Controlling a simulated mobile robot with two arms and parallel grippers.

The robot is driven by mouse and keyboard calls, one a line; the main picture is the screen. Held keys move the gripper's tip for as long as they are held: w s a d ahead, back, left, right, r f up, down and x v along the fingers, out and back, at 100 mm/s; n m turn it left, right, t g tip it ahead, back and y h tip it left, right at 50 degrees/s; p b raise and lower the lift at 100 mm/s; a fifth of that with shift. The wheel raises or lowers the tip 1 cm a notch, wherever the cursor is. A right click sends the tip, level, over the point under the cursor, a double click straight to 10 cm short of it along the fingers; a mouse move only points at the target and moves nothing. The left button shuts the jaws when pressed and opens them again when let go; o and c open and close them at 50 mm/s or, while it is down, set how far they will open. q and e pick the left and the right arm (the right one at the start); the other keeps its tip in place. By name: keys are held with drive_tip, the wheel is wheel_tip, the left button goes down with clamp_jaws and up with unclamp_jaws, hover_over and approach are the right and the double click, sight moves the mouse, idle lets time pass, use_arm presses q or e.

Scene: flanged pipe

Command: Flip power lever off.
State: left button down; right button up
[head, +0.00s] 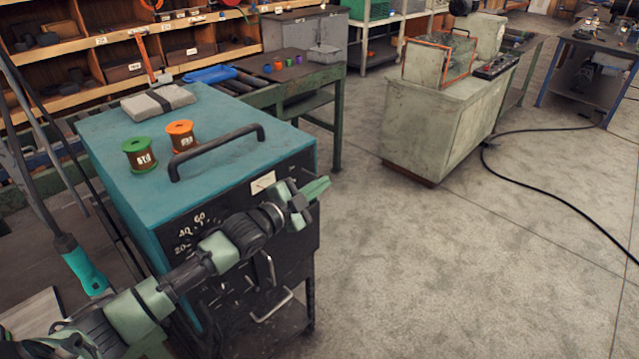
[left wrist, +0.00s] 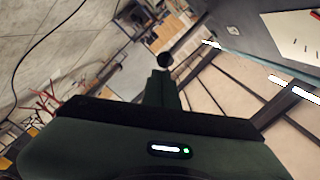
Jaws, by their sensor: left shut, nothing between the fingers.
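A teal power unit (head: 225,125) with a black front panel (head: 290,225) stands at left in the head view. My left arm crosses in front of the panel and hides much of it. My left gripper (head: 318,188) is shut and empty, beside the panel's upper right edge. In the left wrist view its fingers (left wrist: 160,88) point away from the camera. A dark round knob (left wrist: 165,60) shows just beyond the fingertips; I cannot tell whether it is the power lever or whether they touch. A white gauge (head: 263,182) also shows in the wrist view (left wrist: 292,38). My right gripper is out of view.
Green (head: 139,155) and orange (head: 180,136) spools and a black handle (head: 216,150) are on the unit's top. A metal handle (head: 272,305) sits low on the front. A workbench (head: 290,85) stands behind.

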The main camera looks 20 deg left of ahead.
use_arm(q)
wheel_tip(320, 180, down, 4)
drive_tip(key=m+b, duration=0.3)
drive_tip(key=m, duration=0.1)
drive_tip(key=shift+r, duration=0.1)
